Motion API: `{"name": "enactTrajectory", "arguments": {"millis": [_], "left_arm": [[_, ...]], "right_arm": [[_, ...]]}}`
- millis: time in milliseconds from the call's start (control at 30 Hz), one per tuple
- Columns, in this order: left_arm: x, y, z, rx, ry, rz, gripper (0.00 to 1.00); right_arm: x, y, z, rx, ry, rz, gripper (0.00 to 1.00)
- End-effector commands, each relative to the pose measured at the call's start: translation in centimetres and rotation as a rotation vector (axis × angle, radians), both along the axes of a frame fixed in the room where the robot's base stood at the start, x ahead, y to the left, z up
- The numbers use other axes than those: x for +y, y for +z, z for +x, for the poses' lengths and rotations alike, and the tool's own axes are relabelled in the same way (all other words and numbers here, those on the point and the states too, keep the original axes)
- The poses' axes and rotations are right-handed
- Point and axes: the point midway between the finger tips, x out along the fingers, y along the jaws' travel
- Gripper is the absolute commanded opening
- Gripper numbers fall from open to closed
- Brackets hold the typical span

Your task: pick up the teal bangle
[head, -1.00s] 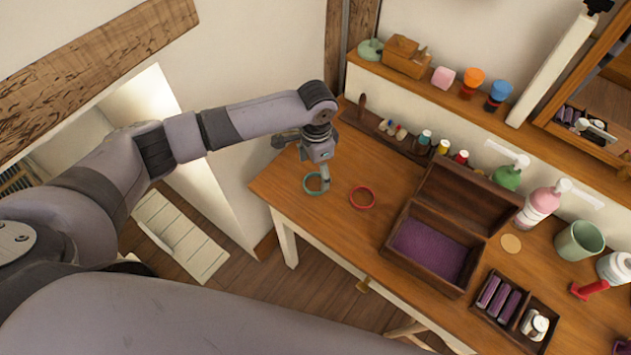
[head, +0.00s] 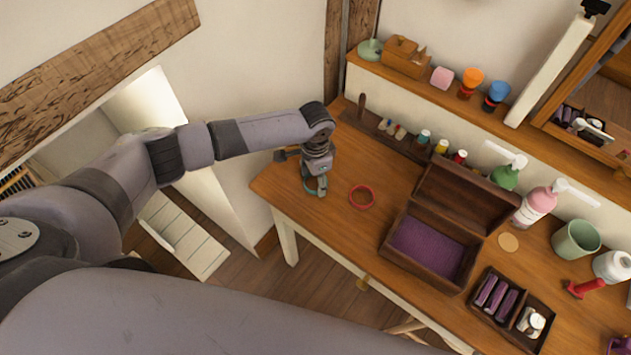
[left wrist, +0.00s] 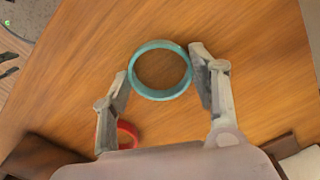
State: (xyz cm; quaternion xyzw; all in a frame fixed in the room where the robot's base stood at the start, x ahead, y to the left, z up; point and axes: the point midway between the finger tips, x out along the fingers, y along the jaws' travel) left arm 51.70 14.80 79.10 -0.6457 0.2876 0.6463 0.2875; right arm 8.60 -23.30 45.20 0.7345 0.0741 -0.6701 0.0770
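The teal bangle (head: 309,187) lies flat near the left end of the wooden table, partly hidden by my left gripper (head: 317,190) in the head view. In the left wrist view, the whole teal ring (left wrist: 134,86) shows between the tips of my left gripper (left wrist: 158,64). The fingers are spread, one on each side of the ring's outside. The gaps are small, and I cannot tell whether either fingertip touches it. My right gripper is not in view.
A red bangle (head: 361,197) lies just right of the teal one; it also shows in the left wrist view (left wrist: 127,134). An open wooden box (head: 398,262) with purple lining stands further right. A low rack (head: 384,137) of small bottles runs along the back.

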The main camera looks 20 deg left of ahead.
Motion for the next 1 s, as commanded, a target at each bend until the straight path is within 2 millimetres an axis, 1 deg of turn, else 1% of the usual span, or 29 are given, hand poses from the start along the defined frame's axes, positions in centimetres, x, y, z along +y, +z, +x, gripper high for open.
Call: {"name": "enactTrajectory", "arguments": {"millis": [33, 367, 667, 767, 867, 967, 1000], "left_arm": [[0.0, 0.0, 0.0, 0.0, 0.0, 0.0, 0.49], [0.0, 0.0, 0.0, 0.0, 0.0, 0.0, 0.28], [0.0, 0.3, 0.0, -0.001, 0.0, -0.001, 0.28], [0.0, 0.9, 0.1, -0.001, 0.0, 0.0, 0.28], [0.0, 2.2, 0.1, -0.003, -0.001, -0.001, 0.28], [0.0, 4.4, 0.2, -0.005, -0.001, -0.002, 0.28], [0.0, 5.5, 0.2, -0.006, -0.001, -0.002, 0.28]], "right_arm": [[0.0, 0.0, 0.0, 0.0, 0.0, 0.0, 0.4], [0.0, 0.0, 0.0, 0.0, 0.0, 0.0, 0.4], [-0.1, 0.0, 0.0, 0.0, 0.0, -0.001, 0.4], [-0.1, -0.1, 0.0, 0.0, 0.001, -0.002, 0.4], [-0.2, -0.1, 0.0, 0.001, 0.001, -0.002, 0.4], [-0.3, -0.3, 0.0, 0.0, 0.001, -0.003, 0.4], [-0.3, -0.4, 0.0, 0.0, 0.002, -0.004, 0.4]]}}
